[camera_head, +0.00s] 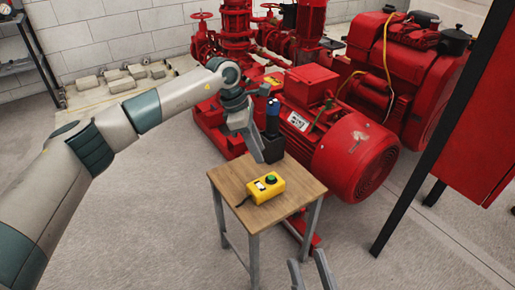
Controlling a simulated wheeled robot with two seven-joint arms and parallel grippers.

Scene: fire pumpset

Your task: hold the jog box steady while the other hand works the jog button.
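The yellow jog box (265,189) sits on a small wooden-topped table (228,184). A green button (271,180) and a white label patch show on its top, and a dark cable leaves its left side. My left gripper (258,153) points down above the table's back edge, behind the jog box and apart from it; its finger gap is not clear. My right gripper (310,272) shows only as two grey fingers at the bottom edge. They are spread apart with nothing between them, in front of the table and below the jog box in the picture.
A dark upright object with a blue top (272,118) stands by the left gripper. A large red motor (350,150) is close behind the table. A red cabinet (478,130) on black posts stands at right. The floor left and front of the table is clear.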

